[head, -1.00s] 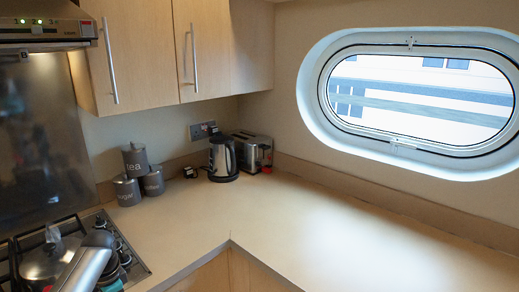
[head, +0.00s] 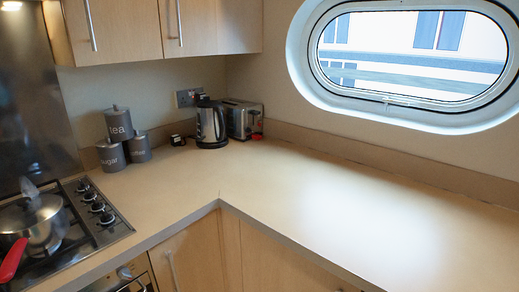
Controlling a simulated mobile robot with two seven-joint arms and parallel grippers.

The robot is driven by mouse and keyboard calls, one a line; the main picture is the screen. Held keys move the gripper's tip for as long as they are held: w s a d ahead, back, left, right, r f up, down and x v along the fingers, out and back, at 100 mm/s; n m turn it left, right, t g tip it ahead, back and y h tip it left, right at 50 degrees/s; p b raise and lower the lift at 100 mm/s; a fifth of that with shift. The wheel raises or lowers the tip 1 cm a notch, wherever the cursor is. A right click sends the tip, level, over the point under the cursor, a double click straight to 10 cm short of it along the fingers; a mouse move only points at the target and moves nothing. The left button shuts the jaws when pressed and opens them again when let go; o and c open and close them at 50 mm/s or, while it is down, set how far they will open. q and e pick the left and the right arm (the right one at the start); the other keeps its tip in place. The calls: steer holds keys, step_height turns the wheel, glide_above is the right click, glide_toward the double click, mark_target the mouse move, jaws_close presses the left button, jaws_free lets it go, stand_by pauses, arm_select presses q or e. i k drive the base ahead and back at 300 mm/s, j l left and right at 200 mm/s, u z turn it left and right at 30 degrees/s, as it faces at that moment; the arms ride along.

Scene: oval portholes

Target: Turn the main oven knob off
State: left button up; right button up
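The top of the steel oven front (head: 104,284) shows at the bottom left, below the counter edge. One round silver knob (head: 124,272) is visible on it, with part of a handle below. Its marking and setting are too small to read, and I cannot tell whether it is the main oven knob. The rest of the oven front is cut off by the picture's lower edge. Neither of my grippers is in view.
A steel hob (head: 108,232) with several black knobs holds a lidded pan (head: 30,222) with a red handle. Grey canisters (head: 119,124), a kettle (head: 211,124) and a toaster (head: 241,118) stand at the back. The right counter (head: 330,190) is clear.

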mark_target(124, 272)
steer(key=u, duration=1.85)
